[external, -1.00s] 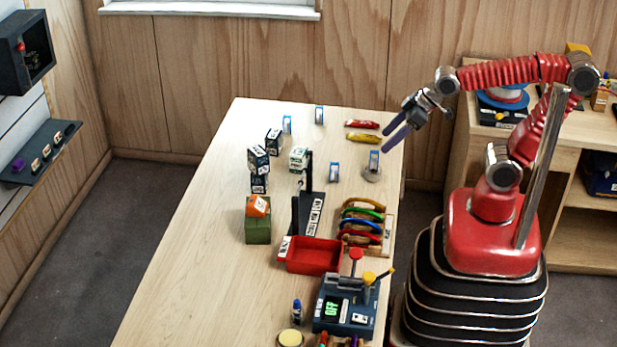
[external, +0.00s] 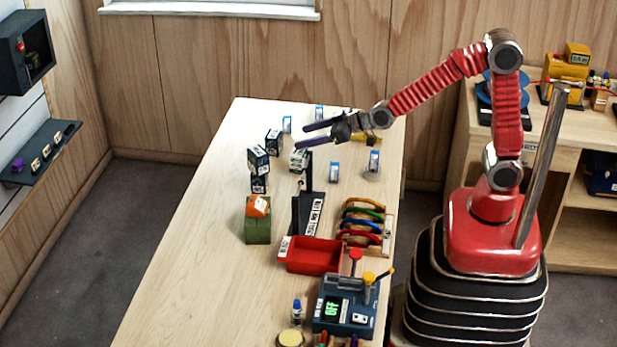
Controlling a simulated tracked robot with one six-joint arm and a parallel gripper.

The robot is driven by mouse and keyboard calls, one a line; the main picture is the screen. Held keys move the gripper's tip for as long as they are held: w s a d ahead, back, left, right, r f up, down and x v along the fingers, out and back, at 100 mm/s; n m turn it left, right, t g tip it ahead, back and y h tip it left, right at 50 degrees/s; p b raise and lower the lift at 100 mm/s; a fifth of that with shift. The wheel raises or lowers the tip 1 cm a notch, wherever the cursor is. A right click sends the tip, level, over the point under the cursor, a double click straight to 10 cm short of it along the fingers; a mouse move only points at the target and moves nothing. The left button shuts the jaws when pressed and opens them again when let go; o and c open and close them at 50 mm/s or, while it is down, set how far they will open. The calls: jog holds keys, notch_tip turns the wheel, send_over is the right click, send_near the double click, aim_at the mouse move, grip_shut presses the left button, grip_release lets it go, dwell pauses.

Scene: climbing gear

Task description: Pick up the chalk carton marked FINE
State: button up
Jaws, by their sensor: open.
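Several small cartons stand in the back middle of the table. A dark carton (external: 273,141) stands farthest back. Another dark carton (external: 258,158) stands in front of it, above or against a further dark one (external: 259,184). In the picture the fingers lie just above the white and green carton and right of the farthest dark one.
A black upright stand (external: 308,208) rises in front of the white and green carton. A green block with an orange item (external: 257,207), a red tray (external: 313,256) and coloured slings (external: 362,222) are nearer. The table's left side is clear.

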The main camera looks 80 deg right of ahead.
aim_at(302, 153)
jog(key=shift+w+d+f+t+h, duration=0.2)
jog(key=shift+w+f, duration=0.1)
jog(key=shift+w, duration=0.3)
jog(key=shift+w+d+f+t+h, duration=0.2)
jog(key=shift+w+f, duration=0.1)
jog(key=shift+w, duration=0.25)
jog(key=shift+f, duration=2.9)
jog(key=shift+f, duration=0.15)
jog(key=shift+f, duration=0.25)
jog(key=shift+w+f, duration=0.1)
jog(key=shift+f, duration=0.2)
jog(key=shift+x, duration=2.35)
